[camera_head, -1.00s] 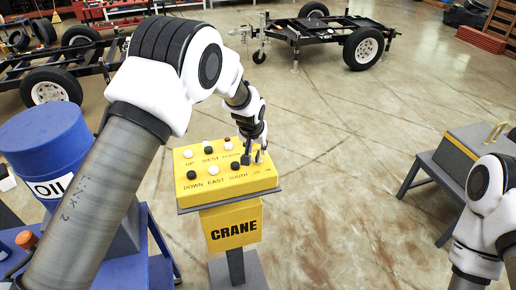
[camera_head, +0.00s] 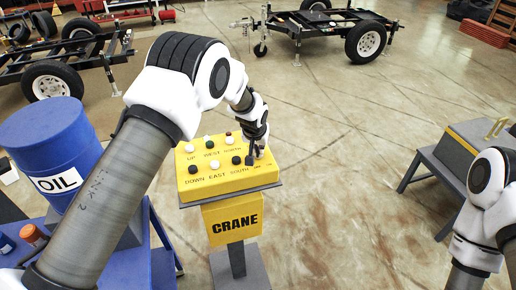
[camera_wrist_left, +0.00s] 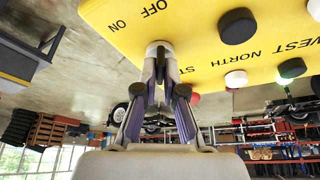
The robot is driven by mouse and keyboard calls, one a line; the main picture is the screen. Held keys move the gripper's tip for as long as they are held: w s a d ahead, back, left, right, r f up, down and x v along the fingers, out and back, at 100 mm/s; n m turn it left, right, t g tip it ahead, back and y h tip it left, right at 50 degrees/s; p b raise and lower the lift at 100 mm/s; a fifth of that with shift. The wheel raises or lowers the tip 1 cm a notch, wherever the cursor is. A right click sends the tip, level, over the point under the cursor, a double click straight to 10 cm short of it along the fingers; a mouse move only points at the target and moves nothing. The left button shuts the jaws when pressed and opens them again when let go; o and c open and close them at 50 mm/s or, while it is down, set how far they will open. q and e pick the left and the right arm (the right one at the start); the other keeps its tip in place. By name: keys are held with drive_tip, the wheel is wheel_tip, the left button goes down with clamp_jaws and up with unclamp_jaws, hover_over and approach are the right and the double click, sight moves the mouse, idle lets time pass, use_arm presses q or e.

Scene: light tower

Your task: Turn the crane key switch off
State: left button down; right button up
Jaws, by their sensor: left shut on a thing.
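The yellow crane control box (camera_head: 228,180) stands on a post, with a CRANE sign below its sloped top. My left gripper (camera_head: 257,157) is over the right end of the top, by the small ON and OFF lettering. In the left wrist view, the left gripper (camera_wrist_left: 160,62) has its fingertips together on the key switch (camera_wrist_left: 160,47), a small grey knob at the panel's edge beside the OFF and ON labels. The fingertips hide part of the key, so I cannot tell which way it points. My right gripper is out of view.
Black, white and red push buttons (camera_head: 210,144) sit on the panel left of my gripper. A blue OIL barrel (camera_head: 50,135) stands at left. Trailer frames (camera_head: 325,25) stand behind. Open floor lies between.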

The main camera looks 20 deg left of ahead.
use_arm(q)
drive_tip(key=n+b, duration=0.2)
drive_tip(key=b, duration=0.1)
drive_tip(key=n+y+b, duration=0.1)
drive_tip(key=n+b, duration=0.1)
drive_tip(key=b, duration=0.2)
drive_tip(key=n+g+y+b, duration=0.1)
drive_tip(key=n+b, duration=0.1)
drive_tip(key=b, duration=0.2)
drive_tip(key=shift+w+d+f, duration=0.1)
drive_tip(key=shift+d+f, duration=0.1)
drive_tip(key=shift+f, duration=0.15)
drive_tip(key=n, duration=0.1)
drive_tip(key=n+y+b, duration=0.1)
drive_tip(key=n, duration=0.1)
drive_tip(key=shift+r+g, duration=0.2)
drive_tip(key=shift+g, duration=0.1)
drive_tip(key=shift+w+n+g+y, duration=0.1)
drive_tip(key=shift+n+g+y, duration=0.35)
drive_tip(key=shift+n, duration=0.95)
drive_tip(key=shift+r, duration=0.1)
drive_tip(key=c, duration=1.3)
unclamp_jaws()
drive_tip(key=shift+w, duration=0.1)
